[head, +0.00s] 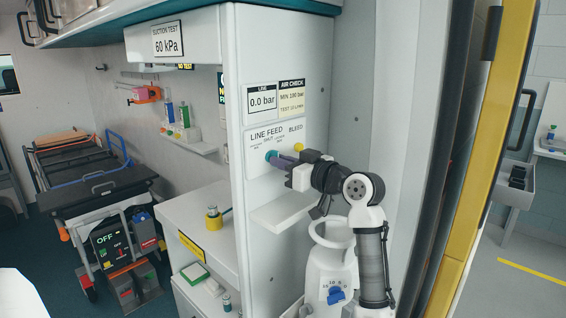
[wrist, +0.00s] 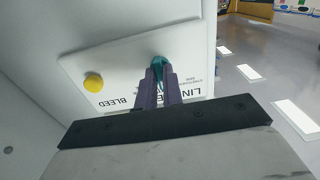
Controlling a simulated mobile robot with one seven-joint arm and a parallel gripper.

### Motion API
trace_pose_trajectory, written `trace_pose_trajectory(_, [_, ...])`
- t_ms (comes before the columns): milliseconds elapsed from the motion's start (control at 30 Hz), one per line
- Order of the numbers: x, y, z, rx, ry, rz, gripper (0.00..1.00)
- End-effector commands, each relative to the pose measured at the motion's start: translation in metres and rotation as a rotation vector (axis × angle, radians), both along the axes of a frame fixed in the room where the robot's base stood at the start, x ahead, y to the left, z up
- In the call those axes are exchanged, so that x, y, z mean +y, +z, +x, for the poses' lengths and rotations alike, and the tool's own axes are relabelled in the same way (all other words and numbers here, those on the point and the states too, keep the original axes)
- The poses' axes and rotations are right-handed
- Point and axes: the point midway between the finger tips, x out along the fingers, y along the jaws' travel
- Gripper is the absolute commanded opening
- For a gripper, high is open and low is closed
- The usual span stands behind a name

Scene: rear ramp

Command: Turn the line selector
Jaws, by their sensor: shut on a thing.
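The line selector is a small teal knob (head: 271,155) on the white LINE FEED panel (head: 259,140) on the cabinet's end wall. In the wrist view the teal knob (wrist: 157,64) sits between the purple fingertips of my gripper (wrist: 157,80). In the head view my gripper (head: 281,158) reaches the panel from the right, shut on the knob. The fingers hide part of the knob and some of the panel lettering. The knob's pointing direction cannot be told.
A yellow BLEED button (wrist: 93,82) is beside the knob on the panel. A LINE display (head: 262,98) above reads 0.0 bar, next to an AIR CHECK card (head: 291,97). A white shelf (head: 290,207) juts out below my gripper.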

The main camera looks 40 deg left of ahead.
Motion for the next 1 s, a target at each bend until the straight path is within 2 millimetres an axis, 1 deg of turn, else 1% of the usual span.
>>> trace_pose_trajectory(33, [0.0, 0.001, 0.0, -0.001, -0.001, 0.002, 0.09])
trace_pose_trajectory(200, [0.0, 0.001, 0.0, -0.001, -0.001, 0.002, 0.3])
trace_pose_trajectory(467, [-0.001, 0.0, 0.0, -0.001, -0.001, 0.001, 0.3])
trace_pose_trajectory(567, [-0.006, -0.001, 0.0, -0.002, -0.002, 0.002, 0.3])
trace_pose_trajectory(667, [-0.02, -0.002, 0.0, -0.002, -0.003, 0.003, 0.3])
trace_pose_trajectory(767, [-0.04, -0.003, -0.002, -0.003, -0.004, 0.003, 0.3])
trace_pose_trajectory(1000, [-0.096, -0.003, -0.006, -0.004, -0.005, 0.003, 0.3])
